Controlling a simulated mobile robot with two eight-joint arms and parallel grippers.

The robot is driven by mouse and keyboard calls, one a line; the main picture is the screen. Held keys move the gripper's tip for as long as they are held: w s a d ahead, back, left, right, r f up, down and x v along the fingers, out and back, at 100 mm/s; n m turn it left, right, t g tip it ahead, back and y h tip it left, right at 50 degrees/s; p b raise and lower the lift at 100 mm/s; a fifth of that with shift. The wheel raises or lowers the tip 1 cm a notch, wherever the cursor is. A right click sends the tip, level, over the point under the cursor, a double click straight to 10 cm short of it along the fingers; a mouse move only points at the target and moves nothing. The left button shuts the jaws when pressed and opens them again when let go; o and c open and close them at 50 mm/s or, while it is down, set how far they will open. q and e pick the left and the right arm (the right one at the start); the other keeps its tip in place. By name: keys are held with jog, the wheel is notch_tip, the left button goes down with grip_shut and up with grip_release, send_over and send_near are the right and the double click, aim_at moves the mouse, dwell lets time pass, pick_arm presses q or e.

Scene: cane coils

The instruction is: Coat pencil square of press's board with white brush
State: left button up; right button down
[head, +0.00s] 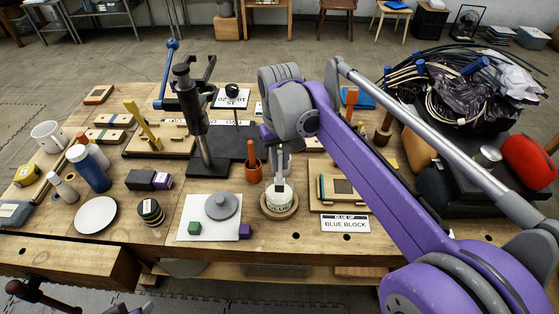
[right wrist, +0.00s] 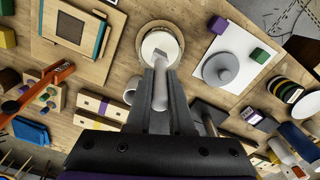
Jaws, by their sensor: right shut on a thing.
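My right gripper (head: 281,172) is shut on a pale brush (right wrist: 161,88), the white brush, and holds it pointing down over a round glue pot (head: 279,206). The pot also shows in the right wrist view (right wrist: 149,37). The brush tip overlaps the pale pot opening; I cannot tell if it touches the glue. A dark press (head: 196,120) with a blue lever stands left of the gripper. A wooden board (head: 317,169) with colored strips and a dark square lies right of the pot. I cannot make out a pencil square.
A white sheet (head: 184,230) with a grey disc and two cubes lies left of the pot. An orange cup (head: 253,173) stands behind it. A "BLUE BLOCK" sign (head: 345,224) lies in front of the board. Cables and bags (head: 450,90) crowd the right.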

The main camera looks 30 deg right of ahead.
aim_at(280, 153)
pick_arm(q)
jog(key=shift+s+f, duration=0.2)
jog(key=shift+f, duration=0.2)
pick_arm(e)
jog(key=shift+f, duration=0.6)
dwell(0.9)
jog(key=shift+r+p, duration=0.35)
jog(key=shift+r, duration=0.85)
jog(key=shift+w+r+p, duration=0.1)
jog(key=shift+r+p, duration=0.95)
jog(key=shift+r, duration=1.35)
pick_arm(q)
jog(key=shift+t, duration=0.3)
jog(key=w+r, duration=0.2)
jog(key=r, duration=0.1)
jog(key=w+r, duration=0.1)
jog(key=r, duration=0.1)
jog(key=shift+s, duration=0.15)
pick_arm(e)
jog(key=shift+s+f, duration=0.1)
jog(key=shift+s, duration=0.1)
